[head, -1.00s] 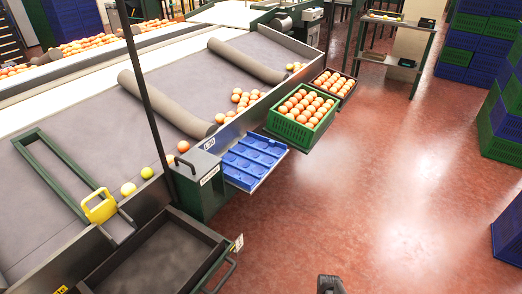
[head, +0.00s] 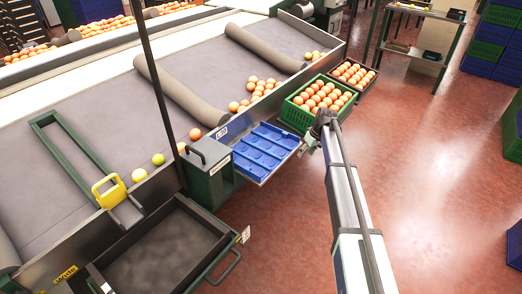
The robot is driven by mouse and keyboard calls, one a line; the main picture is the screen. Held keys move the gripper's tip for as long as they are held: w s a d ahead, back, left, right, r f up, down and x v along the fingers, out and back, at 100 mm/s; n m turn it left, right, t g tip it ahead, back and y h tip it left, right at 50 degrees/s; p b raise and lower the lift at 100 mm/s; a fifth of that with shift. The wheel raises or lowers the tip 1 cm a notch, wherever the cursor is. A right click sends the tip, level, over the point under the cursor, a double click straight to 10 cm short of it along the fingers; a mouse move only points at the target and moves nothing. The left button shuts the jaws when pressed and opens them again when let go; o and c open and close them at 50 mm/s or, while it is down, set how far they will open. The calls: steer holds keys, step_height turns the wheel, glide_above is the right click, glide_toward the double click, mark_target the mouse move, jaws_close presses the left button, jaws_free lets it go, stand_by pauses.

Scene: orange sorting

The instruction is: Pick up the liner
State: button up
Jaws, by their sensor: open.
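The liner, a blue sheet with moulded round cups (head: 264,147), lies on a shelf at the front of the sorting table, left of the green crate. My arm reaches in from the bottom right. My gripper (head: 313,142) is at its far end, to the right of the liner and in front of the green crate. It is apart from the liner and open, though its fingers are small and dark here. It holds nothing that I can see.
A green crate (head: 294,117) full of oranges stands beside the liner, with a dark crate (head: 374,82) of oranges behind it. A dark green box (head: 208,172) stands left of the liner. An empty dark drawer (head: 232,243) is front left.

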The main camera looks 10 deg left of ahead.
steer(key=w+a+r+n+y, duration=0.1)
steer(key=w+a+r+n, duration=0.4)
steer(key=w+r, duration=0.75)
steer(key=p, duration=0.3)
glide_above(285, 132)
steer(key=d, duration=0.2)
steer(key=shift+t, duration=0.4)
steer(key=f, duration=0.8)
steer(key=shift+s+f, duration=0.3)
steer(key=shift+s, duration=0.05)
steer(key=shift+p+x, duration=1.3)
steer(key=shift+x, duration=1.5)
steer(key=shift+s, duration=0.2)
jaws_close()
